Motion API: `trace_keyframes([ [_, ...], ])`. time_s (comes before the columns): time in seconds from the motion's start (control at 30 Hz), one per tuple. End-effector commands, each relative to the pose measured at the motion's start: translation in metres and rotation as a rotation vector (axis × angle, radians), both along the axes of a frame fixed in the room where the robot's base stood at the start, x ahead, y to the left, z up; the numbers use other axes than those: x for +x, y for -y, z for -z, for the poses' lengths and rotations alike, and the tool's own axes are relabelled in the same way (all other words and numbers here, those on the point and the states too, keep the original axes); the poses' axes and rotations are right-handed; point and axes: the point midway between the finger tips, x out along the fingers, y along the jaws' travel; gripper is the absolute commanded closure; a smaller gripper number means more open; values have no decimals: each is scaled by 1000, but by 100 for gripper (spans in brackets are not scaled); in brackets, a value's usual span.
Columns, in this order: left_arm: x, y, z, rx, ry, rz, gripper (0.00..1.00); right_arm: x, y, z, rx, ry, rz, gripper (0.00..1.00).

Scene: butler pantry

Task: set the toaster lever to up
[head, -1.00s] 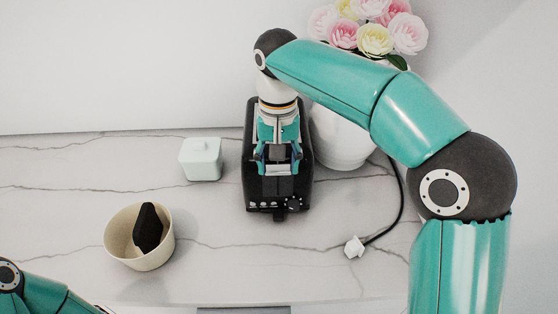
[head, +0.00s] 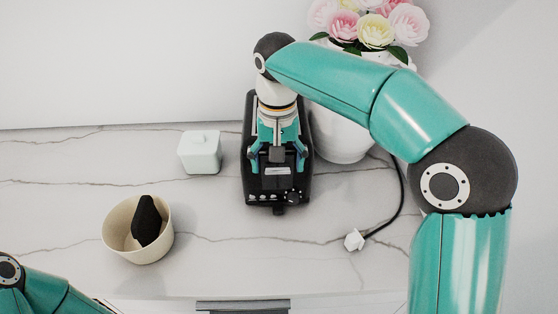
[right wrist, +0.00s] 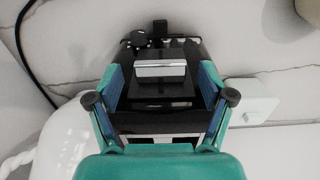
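The black toaster (head: 249,196) stands on the counter with its front end towards me; it also shows in the right wrist view (right wrist: 193,50). A small dark tab, which looks like the lever (head: 279,211), sticks out at its front end, and in the right wrist view (right wrist: 160,25) at the far end. Its height is hard to tell. My right gripper (head: 279,163) is open above the toaster top, its fingers spread to either side. A pale-fronted block (right wrist: 161,69) shows between them, apart from both fingers. My left gripper is out of view.
A pale lidded box (head: 200,155) and a cream bowl (head: 118,243) holding a dark object (head: 147,222) stand to the left. A white vase (head: 340,138) with flowers is close on the right. A cord with a white plug (head: 354,240) lies right of the toaster.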

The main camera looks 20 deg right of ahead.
Motion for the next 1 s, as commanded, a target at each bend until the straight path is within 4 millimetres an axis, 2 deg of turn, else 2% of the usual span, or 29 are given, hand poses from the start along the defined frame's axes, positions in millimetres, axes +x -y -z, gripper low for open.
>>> trace_keyframes([
  [0.27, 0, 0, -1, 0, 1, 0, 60, 1, 0, -1, 0, 2, 0, 19],
  [0.43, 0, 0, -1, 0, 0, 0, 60, 1, -1, -12, 1, 4, 0, 19],
  [0.8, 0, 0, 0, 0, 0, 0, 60, 2, -1, -74, 2, 6, 0, 19],
  [1.0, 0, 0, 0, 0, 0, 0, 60, 2, -1, -99, 0, 3, 1, 19],
])
